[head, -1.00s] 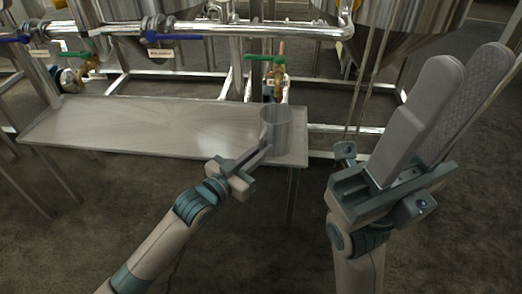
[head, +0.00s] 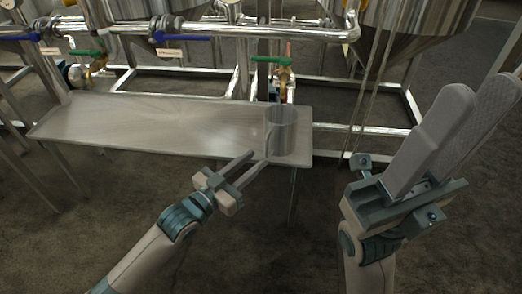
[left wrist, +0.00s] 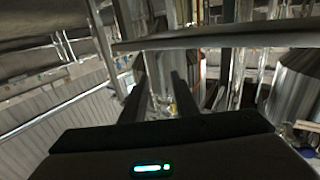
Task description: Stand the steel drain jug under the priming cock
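The steel drain jug (head: 281,133) stands upright on the right end of the steel bench (head: 150,125), its handle on the left side. A brass cock with a green handle (head: 275,62) is behind and above it. A similar green-handled cock (head: 90,56) is at the left; no label tells which is the priming cock. My left gripper (head: 259,158) is open and empty, its fingertips just in front of the jug's handle side. Its two fingers show apart in the left wrist view (left wrist: 160,90). My right gripper (head: 485,95) is raised at the right, open and empty.
Steel pipework with blue-handled valves (head: 180,38) runs behind the bench. Steel tanks (head: 415,28) and frame legs stand at the back right. The bench left of the jug is bare. Open floor lies in front.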

